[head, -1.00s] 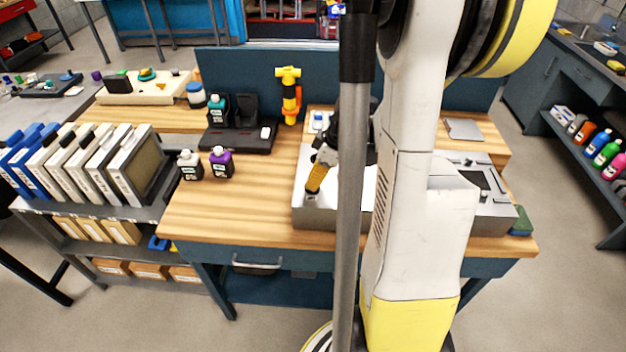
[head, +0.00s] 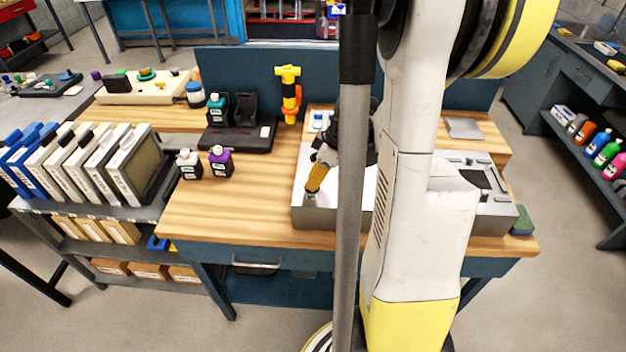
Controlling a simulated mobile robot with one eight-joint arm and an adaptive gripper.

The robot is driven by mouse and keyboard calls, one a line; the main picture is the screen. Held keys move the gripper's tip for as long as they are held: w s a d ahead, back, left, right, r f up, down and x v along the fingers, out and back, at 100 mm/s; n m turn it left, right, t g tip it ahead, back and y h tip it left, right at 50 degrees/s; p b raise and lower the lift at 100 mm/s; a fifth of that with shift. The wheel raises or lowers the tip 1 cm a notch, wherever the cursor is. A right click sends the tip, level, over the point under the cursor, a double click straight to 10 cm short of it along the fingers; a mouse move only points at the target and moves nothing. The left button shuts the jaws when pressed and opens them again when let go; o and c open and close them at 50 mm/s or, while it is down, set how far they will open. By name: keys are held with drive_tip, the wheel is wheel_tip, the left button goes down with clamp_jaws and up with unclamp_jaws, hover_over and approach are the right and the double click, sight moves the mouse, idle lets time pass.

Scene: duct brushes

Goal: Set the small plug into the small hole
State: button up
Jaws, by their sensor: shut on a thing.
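My gripper (head: 310,193), with yellow fingers, points down and tilts over the left front part of a grey metal housing (head: 325,216) on the workbench. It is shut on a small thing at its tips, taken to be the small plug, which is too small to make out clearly. The tips are at or just above the housing's top, and I cannot tell whether they touch. I cannot make out the small hole. My arm and a grey pole hide the middle of the housing.
A green sponge (head: 522,221) lies at the housing's right. A black dock (head: 237,137) and a yellow-orange tool (head: 289,95) stand behind. The bench (head: 230,215) is clear at front left.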

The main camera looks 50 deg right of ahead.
drive_tip(key=shift+f+b, duration=0.3)
drive_tip(key=shift+f, duration=0.1)
drive_tip(key=o, duration=0.4)
drive_tip(key=shift+o, duration=0.2)
drive_tip(key=shift+r, duration=0.2)
drive_tip(key=p+v, duration=0.8)
drive_tip(key=v, duration=0.2)
drive_tip(key=shift+s+r, duration=0.15)
drive_tip(key=shift+r, duration=0.2)
